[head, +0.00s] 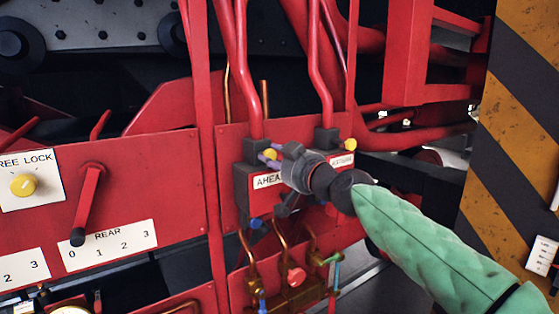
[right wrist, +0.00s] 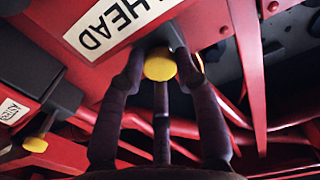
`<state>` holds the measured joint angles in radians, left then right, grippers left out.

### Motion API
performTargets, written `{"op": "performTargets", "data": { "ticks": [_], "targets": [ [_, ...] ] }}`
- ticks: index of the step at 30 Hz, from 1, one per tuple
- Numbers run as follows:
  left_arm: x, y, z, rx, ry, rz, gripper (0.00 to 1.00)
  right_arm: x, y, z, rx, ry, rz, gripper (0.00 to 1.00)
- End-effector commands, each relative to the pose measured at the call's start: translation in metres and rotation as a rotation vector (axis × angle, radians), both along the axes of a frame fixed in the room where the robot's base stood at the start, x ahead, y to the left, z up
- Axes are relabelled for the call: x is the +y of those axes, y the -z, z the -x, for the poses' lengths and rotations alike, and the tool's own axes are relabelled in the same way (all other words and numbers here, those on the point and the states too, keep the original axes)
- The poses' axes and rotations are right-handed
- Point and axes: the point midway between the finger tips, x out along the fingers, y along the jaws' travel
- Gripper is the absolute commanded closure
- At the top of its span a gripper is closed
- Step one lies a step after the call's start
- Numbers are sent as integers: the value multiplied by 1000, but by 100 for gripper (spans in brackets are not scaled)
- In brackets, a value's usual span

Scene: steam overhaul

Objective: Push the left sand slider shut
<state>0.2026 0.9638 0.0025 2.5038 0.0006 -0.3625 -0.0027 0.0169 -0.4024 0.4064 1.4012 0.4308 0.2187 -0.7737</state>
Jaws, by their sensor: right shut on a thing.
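The left sand slider is a dark block with a yellow knob (head: 270,154) above the white AHEAD label (head: 267,180) on a red box. In the right wrist view the same yellow knob (right wrist: 160,66) sits between my purple fingertips, with the AHEAD label (right wrist: 118,22) beside it. My right gripper (head: 273,158) reaches in from the right, shut on this knob, and partly covers the box and label. How far the slider stands out is hard to tell. My left gripper is not in view.
The second box, labelled ASTERN (head: 342,160), with its own yellow knob (head: 350,144), is just right of my gripper. Red pipes (head: 322,70) rise above both boxes. Copper pipes and small valves (head: 296,277) lie below. A red lever (head: 87,203) is at left, a striped panel (head: 520,130) at right.

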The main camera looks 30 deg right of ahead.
Motion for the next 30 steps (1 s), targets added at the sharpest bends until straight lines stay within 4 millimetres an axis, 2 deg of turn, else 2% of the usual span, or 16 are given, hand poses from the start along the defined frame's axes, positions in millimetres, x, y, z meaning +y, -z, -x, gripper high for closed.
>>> {"op": "performTargets", "data": {
  "ticks": [1,4,5,7,30],
  "targets": [
    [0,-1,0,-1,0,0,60,-2,-8,2,-15,6,-1,100],
    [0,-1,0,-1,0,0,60,-2,-8,2,-16,7,-1,100],
    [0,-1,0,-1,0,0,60,-3,-9,2,-17,7,-1,64],
    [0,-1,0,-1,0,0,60,-3,-9,2,-17,7,-1,44],
    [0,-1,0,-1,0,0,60,-1,-2,2,-4,2,0,43]
  ]
}}
